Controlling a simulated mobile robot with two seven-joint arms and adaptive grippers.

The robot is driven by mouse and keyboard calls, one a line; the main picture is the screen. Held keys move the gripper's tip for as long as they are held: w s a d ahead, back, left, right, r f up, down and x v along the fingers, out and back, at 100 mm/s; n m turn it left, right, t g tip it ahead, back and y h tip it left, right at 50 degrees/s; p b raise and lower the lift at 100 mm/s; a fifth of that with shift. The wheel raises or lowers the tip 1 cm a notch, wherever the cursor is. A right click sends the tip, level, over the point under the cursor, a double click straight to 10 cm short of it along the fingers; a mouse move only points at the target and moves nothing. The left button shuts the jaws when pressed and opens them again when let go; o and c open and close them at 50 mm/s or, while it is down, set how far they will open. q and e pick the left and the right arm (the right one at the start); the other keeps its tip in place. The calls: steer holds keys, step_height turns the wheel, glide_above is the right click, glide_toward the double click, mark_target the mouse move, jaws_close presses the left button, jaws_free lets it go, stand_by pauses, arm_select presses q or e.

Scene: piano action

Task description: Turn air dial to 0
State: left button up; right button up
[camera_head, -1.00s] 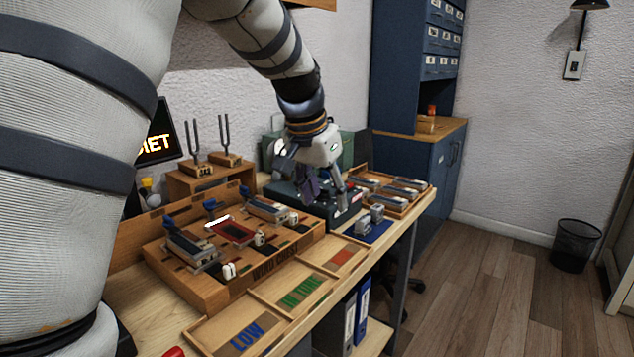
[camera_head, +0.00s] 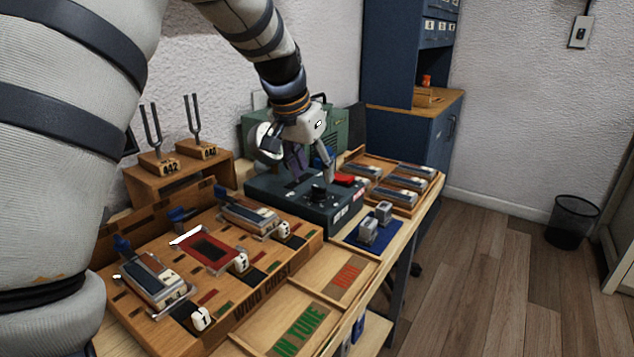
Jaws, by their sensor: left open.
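A dark box with a black dial (camera_head: 319,193) on its top stands on the bench, past the wooden wind chest. A red part (camera_head: 344,180) shows on the box's right side. My left gripper (camera_head: 310,176) is open and empty, pointing down over the box, with one finger close behind the dial. I cannot tell whether that finger touches the dial. The dial's markings are too small to read. My right gripper is out of view.
The wind chest (camera_head: 273,285) holds several reed blocks. Tuning forks (camera_head: 151,130) stand on a wooden stand at the back left. A tray of reeds (camera_head: 428,176) lies right of the box.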

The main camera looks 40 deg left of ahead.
mark_target(318, 187)
arm_select(q)
steer(key=x, duration=0.5)
steer(key=shift+a, duration=0.1)
steer(key=shift+c, duration=0.5)
jaws_close()
